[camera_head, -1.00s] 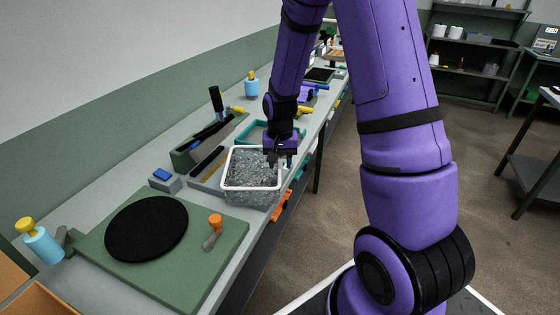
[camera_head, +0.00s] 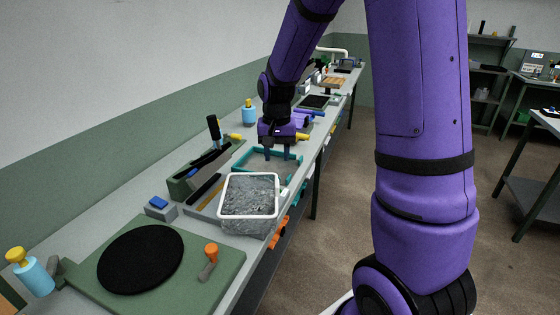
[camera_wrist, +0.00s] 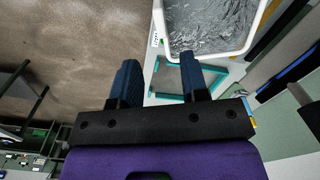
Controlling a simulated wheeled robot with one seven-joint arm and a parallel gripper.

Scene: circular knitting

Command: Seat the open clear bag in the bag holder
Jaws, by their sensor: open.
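The open clear bag (camera_head: 248,226) has a white rectangular rim and stands upright at the bench's front edge, its mouth up. It also shows at the top of the wrist view (camera_wrist: 205,25). A teal frame (camera_head: 241,161) lies just behind it, and it shows past my fingers in the wrist view (camera_wrist: 182,98). I cannot tell for sure which part is the bag holder, or how the bag's base is supported. My gripper (camera_head: 278,156) is open and empty over the teal frame, apart from the bag; both fingers show in the wrist view (camera_wrist: 160,63).
A grey-green tool box (camera_head: 190,180) and a blue-topped block (camera_head: 160,208) stand left of the bag. A green board (camera_head: 190,285) with a black disc (camera_head: 140,258) and an orange-knobbed tool (camera_head: 210,258) lies nearer. Orange clips (camera_head: 278,232) hang along the bench edge. A blue bottle (camera_head: 249,112) stands behind.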

